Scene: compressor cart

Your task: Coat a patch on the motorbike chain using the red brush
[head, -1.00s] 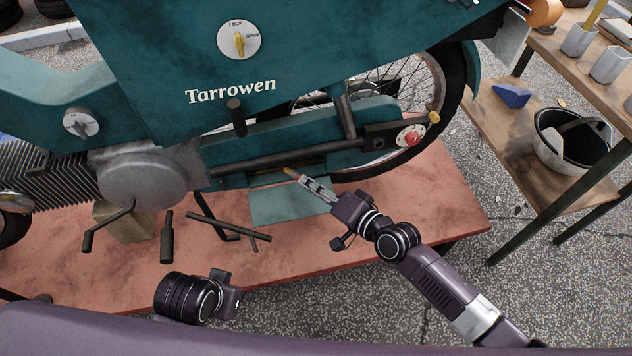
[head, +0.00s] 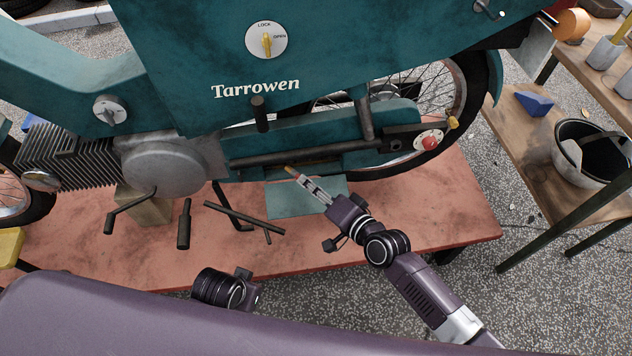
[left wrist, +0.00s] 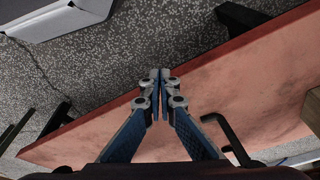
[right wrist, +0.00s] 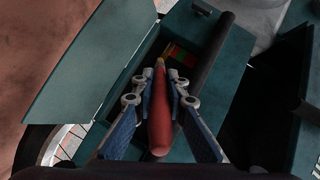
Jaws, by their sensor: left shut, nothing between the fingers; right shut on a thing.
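The motorbike (head: 190,70) is teal, with "Tarrowen" on its side panel. Its long chain case (head: 300,132) has a teal flap (head: 318,197) hanging open below it. In the right wrist view, a small red, green and yellow patch (right wrist: 180,57) shows inside the case opening; the chain itself is hard to make out. My right gripper (head: 312,184) is shut on the red brush (right wrist: 160,120), its tip pointing at the opening. Contact cannot be told. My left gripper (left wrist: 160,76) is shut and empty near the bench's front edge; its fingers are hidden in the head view.
The red bench (head: 400,225) bears the bike, a wooden block (head: 145,205) and dark levers and pedals (head: 184,222). A wooden shelf table (head: 530,130) at right holds a bucket (head: 590,150) and a blue wedge (head: 535,103). Speckled floor lies in front.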

